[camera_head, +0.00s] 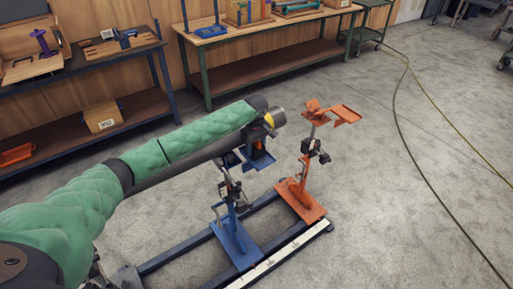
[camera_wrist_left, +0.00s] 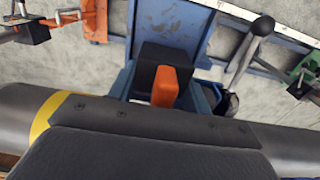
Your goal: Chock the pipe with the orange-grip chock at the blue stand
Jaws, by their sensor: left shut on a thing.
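The grey pipe (camera_head: 205,152) lies across the blue stand (camera_head: 236,236), with a yellow band near its far end. It also crosses the left wrist view (camera_wrist_left: 22,115). The chock's orange grip (camera_wrist_left: 165,87) shows beside a dark block at the pipe's side, above the blue stand's plate. In the head view the orange grip (camera_head: 259,143) is small, just above the blue plate (camera_head: 262,161). My left gripper (camera_head: 262,132) is at the pipe's far end and shut on the chock. Its fingertips are mostly hidden, and contact between chock and pipe is unclear. My right gripper is out of view.
An orange stand (camera_head: 301,198) with a tilted top stands to the right on the same floor frame (camera_head: 285,251). A dark handle (camera_wrist_left: 262,27) sticks up near the blue stand. Workbenches (camera_head: 262,36) line the wall. Cables cross the open floor at right.

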